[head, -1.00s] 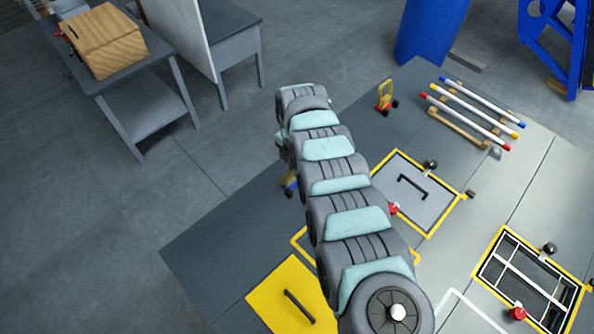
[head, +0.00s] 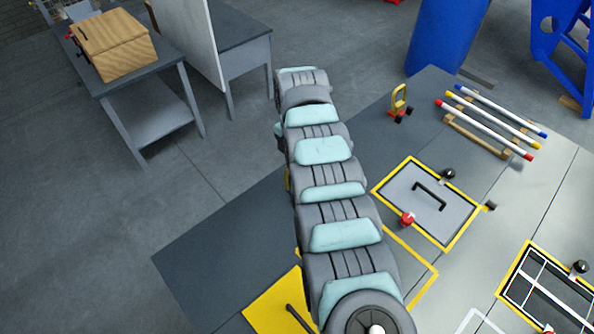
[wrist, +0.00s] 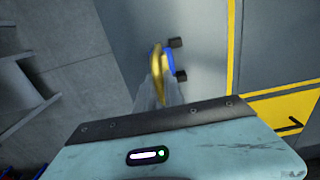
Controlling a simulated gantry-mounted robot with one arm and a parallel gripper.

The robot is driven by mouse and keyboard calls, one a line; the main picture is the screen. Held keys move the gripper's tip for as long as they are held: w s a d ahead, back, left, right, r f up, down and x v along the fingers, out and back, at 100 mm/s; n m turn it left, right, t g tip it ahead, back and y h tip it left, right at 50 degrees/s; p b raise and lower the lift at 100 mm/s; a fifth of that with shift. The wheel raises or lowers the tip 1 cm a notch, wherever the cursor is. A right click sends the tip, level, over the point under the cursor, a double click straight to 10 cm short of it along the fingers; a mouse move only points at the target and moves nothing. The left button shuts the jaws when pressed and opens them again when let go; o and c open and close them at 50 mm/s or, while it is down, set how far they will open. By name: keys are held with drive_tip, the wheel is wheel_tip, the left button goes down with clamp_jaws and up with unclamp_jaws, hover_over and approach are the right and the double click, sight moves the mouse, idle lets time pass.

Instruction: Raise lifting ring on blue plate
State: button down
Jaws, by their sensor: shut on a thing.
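The yellow lifting ring (wrist: 157,66) shows in the wrist view, seen nearly edge-on, on a small blue plate (wrist: 168,66) with dark knobs at its right side. My gripper (wrist: 156,86) is at the near end of the ring and shut on it; the fingers look blurred and grey. I cannot tell the ring's exact angle to the plate. In the head view my arm covers the gripper and nearly all of this ring, with only a yellow sliver at the arm's left edge.
Another yellow lifting ring (head: 399,99) stands upright farther back on the grey deck. Beside it are several white rods (head: 490,122) on a wooden rack. A yellow-framed hatch (head: 427,200) with a black handle lies right of my arm. A yellow panel (head: 280,308) lies at the front.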

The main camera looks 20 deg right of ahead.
drive_tip(key=shift+r, duration=0.15)
drive_tip(key=shift+w+a+f+b, duration=0.15)
drive_tip(key=shift+w+f+b, duration=0.2)
drive_tip(key=shift+b, duration=0.8)
drive_tip(key=shift+w+a+b, duration=0.1)
drive_tip(key=shift+w+b, duration=0.05)
drive_tip(key=shift+b, duration=0.55)
drive_tip(key=shift+r, duration=0.25)
drive_tip(key=c, duration=1.3)
unclamp_jaws()
drive_tip(key=shift+r, duration=0.1)
